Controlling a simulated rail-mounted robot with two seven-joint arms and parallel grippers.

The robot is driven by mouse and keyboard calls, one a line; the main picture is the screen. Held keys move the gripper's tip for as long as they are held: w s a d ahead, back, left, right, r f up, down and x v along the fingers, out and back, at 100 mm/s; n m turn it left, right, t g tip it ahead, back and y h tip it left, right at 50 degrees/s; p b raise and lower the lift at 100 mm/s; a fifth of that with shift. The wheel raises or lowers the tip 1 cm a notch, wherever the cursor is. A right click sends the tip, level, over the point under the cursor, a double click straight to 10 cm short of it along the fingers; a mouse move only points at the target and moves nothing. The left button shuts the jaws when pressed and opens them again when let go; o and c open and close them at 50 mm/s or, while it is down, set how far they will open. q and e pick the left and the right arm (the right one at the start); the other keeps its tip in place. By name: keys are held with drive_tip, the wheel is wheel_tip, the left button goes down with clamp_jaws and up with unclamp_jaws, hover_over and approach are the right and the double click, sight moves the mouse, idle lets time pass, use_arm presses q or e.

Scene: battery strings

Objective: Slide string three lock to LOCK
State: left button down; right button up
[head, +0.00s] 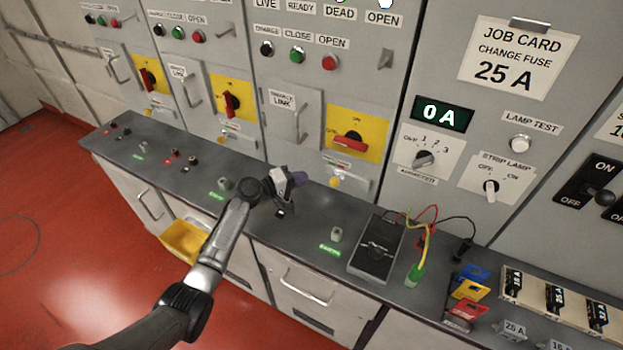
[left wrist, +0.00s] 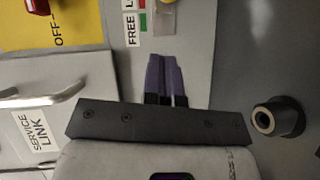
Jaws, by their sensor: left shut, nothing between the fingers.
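The string three panel is the third from the left, with a yellow switch plate (head: 372,128) and a red handle (head: 350,144) lying nearly level. Below the plate is the small string three lock (head: 336,183), with a yellow part showing. In the left wrist view, sideways FREE and partly cut-off LOCK lettering (left wrist: 130,22) stands beside the slide piece (left wrist: 164,17) at the top edge. I cannot tell the slide's exact position. My left gripper (head: 302,178) is shut and empty, left of the lock and apart from it; its purple fingertips (left wrist: 165,62) point toward it. My right gripper is out of view.
The service link door (head: 294,118) with its handle is left of the switch. The grey ledge (head: 310,225) below carries small posts (head: 336,233), a black meter (head: 377,250) with leads, coloured cards (head: 470,290) and a fuse rack (head: 550,300). A yellow bin (head: 182,243) sits lower left.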

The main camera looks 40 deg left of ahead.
use_arm(q)
drive_tip(key=f+v, duration=0.1)
drive_tip(key=v, duration=0.6)
drive_tip(key=shift+s+d+r, duration=0.2)
drive_tip(key=shift+s+r, duration=0.2)
drive_tip(key=shift+r, duration=0.05)
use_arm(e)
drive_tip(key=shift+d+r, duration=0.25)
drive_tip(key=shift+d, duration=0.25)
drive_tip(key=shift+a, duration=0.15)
